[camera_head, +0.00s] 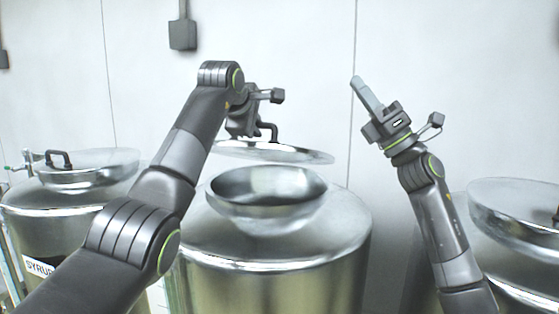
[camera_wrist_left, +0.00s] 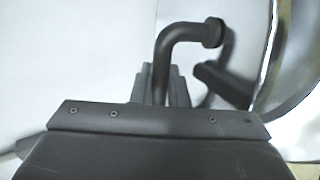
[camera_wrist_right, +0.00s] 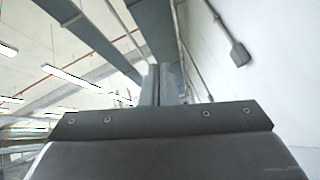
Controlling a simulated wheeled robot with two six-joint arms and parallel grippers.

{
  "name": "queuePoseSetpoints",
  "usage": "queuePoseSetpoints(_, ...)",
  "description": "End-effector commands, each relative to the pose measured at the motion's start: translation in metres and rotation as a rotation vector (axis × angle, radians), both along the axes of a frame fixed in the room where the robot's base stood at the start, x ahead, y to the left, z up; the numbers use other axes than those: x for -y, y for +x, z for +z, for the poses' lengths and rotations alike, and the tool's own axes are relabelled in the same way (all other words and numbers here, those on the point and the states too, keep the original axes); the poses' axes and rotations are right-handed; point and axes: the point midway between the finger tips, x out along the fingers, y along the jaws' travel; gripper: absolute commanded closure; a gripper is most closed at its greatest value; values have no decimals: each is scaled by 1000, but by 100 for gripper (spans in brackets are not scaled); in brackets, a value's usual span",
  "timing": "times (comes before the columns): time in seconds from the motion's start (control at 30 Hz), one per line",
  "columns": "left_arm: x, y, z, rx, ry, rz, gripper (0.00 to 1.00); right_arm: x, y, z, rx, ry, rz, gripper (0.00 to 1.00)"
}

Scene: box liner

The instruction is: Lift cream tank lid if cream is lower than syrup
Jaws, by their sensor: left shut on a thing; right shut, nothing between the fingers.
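The middle steel tank (camera_head: 272,240) stands with its round mouth uncovered; its own label is not visible. Its round lid (camera_head: 285,153) hangs in the air above the mouth, apart from the rim and slightly tilted. My left gripper (camera_head: 262,130) is shut on the lid's black handle (camera_head: 272,126), which also shows between the fingers in the left wrist view (camera_wrist_left: 170,60). The tank labelled SYRUP (camera_head: 40,268) stands at the left with its lid (camera_head: 85,170) on. My right gripper (camera_head: 363,95) is shut, empty and raised, pointing up.
Another steel tank (camera_head: 515,235) with a lid (camera_head: 520,203) stands at the right. A pale panelled wall (camera_head: 300,60) rises behind the tanks, with a dark box (camera_head: 183,34) on it. The space above the tanks is open.

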Motion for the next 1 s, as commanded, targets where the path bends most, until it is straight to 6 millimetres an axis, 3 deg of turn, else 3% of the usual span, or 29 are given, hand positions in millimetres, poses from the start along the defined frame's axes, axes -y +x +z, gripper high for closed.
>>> queuePoseSetpoints(0.1,-1,0,2,4,0,3,100,-25,-9,-46,-10,-148,35,100)
queuePoseSetpoints(0.3,-1,0,2,4,1,3,100,-55,-20,-124,-79,-395,78,100)
queuePoseSetpoints(0.5,-1,0,2,4,1,3,100,-68,-25,-181,-167,-564,94,100)
queuePoseSetpoints(0.7,-1,0,2,4,2,3,100,-74,-25,-201,-208,-623,95,100)
queuePoseSetpoints(0.87,-1,0,2,4,2,3,100,-91,-18,-197,-209,-625,98,100)
queuePoseSetpoints(1.0,-1,0,2,4,2,3,100,-116,-8,-191,-209,-624,100,100)
